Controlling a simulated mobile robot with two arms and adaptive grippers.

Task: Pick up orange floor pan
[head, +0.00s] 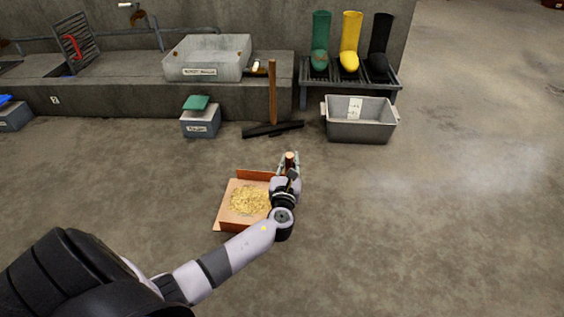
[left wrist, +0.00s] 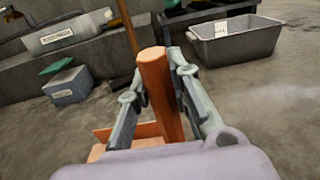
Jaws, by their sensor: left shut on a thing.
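The orange floor pan (head: 226,220) shows in the head view below the middle, with a heap of yellowish grain (head: 248,200) in it. My left gripper (head: 289,168) is at the pan's right side, shut on its upright wooden handle (head: 290,157). In the left wrist view, the handle (left wrist: 156,85) stands between the two fingers of my left gripper (left wrist: 158,85). Part of the orange pan (left wrist: 105,134) shows below and left of the fingers there. I cannot tell whether the pan touches the floor. My right gripper is not in view.
A grey tub (head: 360,127) stands on the floor at the back right, below a rack with green, yellow and black boots (head: 350,40). A broom-like tool (head: 272,100) and a lidded grey box (head: 200,122) stand by the concrete ledge. The floor at right is clear.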

